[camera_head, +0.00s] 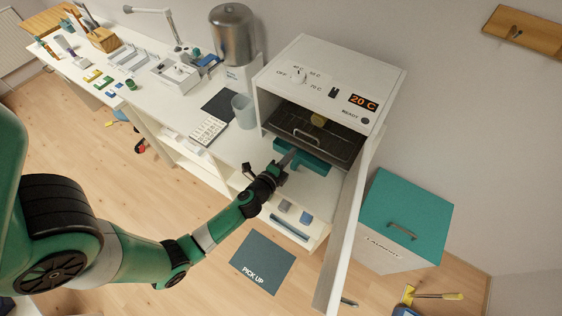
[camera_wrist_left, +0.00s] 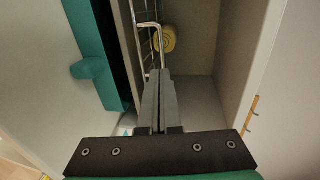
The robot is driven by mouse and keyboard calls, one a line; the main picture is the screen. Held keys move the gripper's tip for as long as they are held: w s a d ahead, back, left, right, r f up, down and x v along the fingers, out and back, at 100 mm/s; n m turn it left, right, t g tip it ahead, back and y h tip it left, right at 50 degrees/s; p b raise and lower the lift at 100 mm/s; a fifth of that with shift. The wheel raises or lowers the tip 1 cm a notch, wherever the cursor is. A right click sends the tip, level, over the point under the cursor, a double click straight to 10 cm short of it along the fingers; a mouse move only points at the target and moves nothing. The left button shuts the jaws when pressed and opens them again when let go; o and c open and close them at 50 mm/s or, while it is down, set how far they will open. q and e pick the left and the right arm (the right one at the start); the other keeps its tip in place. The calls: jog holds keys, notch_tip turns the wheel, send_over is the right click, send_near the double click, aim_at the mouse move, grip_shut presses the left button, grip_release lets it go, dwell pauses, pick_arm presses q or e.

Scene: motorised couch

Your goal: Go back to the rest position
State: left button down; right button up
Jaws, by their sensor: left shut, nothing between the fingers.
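My left gripper (camera_head: 289,158) is in front of the open white heating cabinet (camera_head: 330,72), at the height of the teal tray (camera_head: 315,164) below the rack. In the left wrist view its fingers (camera_wrist_left: 160,75) are together with nothing between them. The fingertips appear close to the bent handle of the wire rack (camera_wrist_left: 150,28); I cannot tell whether they touch. A round yellow thing (camera_head: 318,119) lies on the rack inside; it also shows in the left wrist view (camera_wrist_left: 163,39). My right gripper is in neither view.
The cabinet's door (camera_head: 350,225) hangs open to the right of my arm. A teal-lidded laundry bin (camera_head: 405,215) stands beyond it. A steel urn (camera_head: 232,35), beaker (camera_head: 244,110) and keypad (camera_head: 208,130) are left of the cabinet. A dark "PICK UP" mat (camera_head: 263,262) lies on the floor.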

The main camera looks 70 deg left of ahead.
pick_arm(q)
jog(key=v, duration=0.5)
jog(key=shift+s+d+r, duration=0.1)
jog(key=shift+s+r, duration=0.05)
